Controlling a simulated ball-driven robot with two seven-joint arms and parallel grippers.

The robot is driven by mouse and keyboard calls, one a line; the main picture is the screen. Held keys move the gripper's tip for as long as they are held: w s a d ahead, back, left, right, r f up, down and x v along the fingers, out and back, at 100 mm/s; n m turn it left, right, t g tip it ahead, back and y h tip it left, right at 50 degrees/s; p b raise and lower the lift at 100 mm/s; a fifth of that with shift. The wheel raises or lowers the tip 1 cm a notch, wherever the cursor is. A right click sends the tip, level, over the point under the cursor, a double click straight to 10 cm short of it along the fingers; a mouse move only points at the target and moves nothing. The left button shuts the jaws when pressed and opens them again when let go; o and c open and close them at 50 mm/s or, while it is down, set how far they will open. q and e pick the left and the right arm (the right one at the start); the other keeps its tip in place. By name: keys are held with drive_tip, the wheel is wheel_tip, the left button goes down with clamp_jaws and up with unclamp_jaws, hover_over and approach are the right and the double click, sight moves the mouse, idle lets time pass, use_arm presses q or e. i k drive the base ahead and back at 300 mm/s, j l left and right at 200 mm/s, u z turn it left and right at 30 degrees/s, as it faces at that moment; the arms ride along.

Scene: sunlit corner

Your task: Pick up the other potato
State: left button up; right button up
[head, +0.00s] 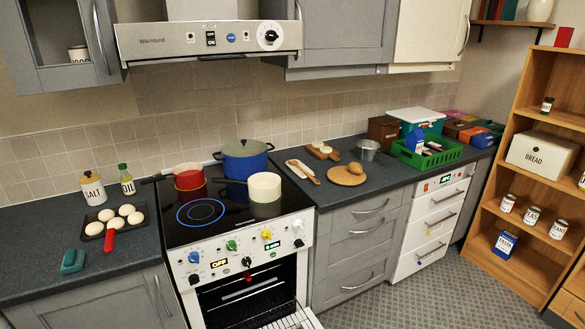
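One small tan, rounded item that looks like a potato (355,168) sits on a round wooden board (342,178) on the counter right of the stove. Behind it, a small cutting board (316,154) bears pale pieces that are too small to identify. No second potato is clearly visible; the insides of the red pot (189,181), cream pan (265,188) and lidded blue pot (245,165) cannot be made out. Neither of my grippers is in view.
The oven door (297,319) hangs open below the black hob (215,226). A dark tray (92,222) with several pale round pieces lies on the left counter. A green crate (428,160) and metal pot (367,150) stand right. The right counter's front strip is clear.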

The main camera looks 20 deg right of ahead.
sight(355, 167)
drive_tip(key=l+u, duration=1.25)
drive_tip(key=k, duration=0.05)
